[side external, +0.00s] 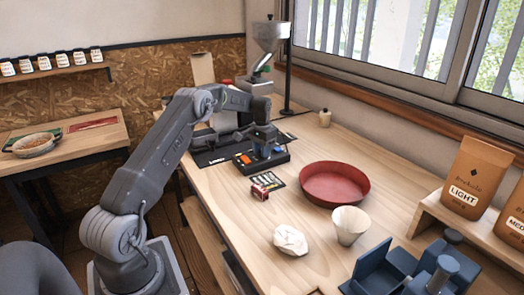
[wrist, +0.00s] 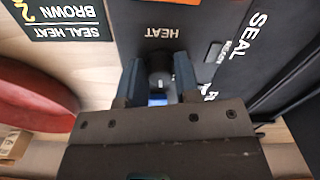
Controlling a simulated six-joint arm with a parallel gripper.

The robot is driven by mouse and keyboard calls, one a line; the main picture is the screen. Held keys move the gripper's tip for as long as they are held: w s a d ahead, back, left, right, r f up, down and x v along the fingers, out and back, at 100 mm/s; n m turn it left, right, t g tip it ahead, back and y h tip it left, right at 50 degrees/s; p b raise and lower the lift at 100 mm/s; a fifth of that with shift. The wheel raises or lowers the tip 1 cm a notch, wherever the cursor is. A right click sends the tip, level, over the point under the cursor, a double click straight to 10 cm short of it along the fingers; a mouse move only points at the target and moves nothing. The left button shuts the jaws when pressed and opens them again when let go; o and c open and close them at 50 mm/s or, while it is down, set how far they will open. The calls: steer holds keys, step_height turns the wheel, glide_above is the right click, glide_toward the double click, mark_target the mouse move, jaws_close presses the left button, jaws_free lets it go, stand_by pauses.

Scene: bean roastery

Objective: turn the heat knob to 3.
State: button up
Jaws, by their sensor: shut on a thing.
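A red round tray (side external: 335,184) stands right of the control box. A card (side external: 268,181), a small red box (side external: 260,192), a crumpled white bag (side external: 290,240) and a pale cup (side external: 350,225) lie nearer. A grinder (side external: 262,55) stands behind.

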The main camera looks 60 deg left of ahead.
steer(key=shift+m, duration=0.6)
steer(key=o, duration=0.9)
step_height(320, 180, up, 14)
steer(key=shift+f, duration=0.1)
stand_by(0.5)
